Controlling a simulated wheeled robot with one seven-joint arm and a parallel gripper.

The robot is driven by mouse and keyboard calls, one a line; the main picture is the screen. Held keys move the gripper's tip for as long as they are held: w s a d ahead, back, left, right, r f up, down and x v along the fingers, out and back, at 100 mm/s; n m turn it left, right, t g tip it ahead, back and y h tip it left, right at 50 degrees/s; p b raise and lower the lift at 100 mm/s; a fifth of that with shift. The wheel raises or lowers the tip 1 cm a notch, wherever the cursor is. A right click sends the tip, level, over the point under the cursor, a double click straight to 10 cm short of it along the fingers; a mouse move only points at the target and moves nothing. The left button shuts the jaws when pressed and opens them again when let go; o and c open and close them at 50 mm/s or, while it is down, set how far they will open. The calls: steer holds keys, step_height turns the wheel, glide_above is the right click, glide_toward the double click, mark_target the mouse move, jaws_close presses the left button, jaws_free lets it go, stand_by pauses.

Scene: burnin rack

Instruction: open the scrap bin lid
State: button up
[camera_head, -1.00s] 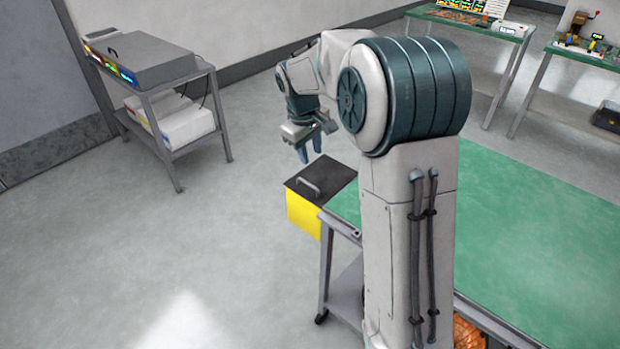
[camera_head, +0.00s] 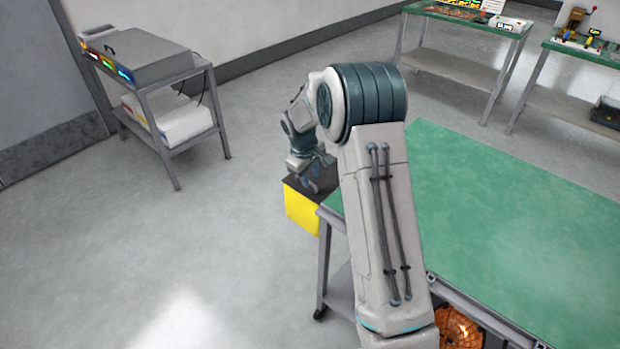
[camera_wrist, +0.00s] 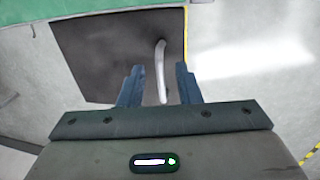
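The scrap bin is a yellow box (camera_head: 302,209) with a dark lid (camera_head: 293,182), standing on the floor at the left end of the green-topped table. In the wrist view the dark lid (camera_wrist: 95,55) looks flat and shut. Its pale bar handle (camera_wrist: 160,72) runs up the picture, with its lower end between my fingertips. My gripper (camera_wrist: 160,85) is open, one blue finger on each side of the handle, with gaps visible on both sides. In the head view my gripper (camera_head: 314,180) is low over the lid and hides the handle and part of the lid.
The green-topped table (camera_head: 500,220) stands right beside the bin, under my arm. A grey cart (camera_head: 150,75) with a device on top stands at the back left. More workbenches (camera_head: 465,40) are at the back right. The floor left of the bin is clear.

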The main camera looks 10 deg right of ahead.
steer(key=shift+w+d+f, duration=0.1)
steer(key=shift+d+f, duration=0.05)
steer(key=shift+f, duration=0.7)
jaws_close()
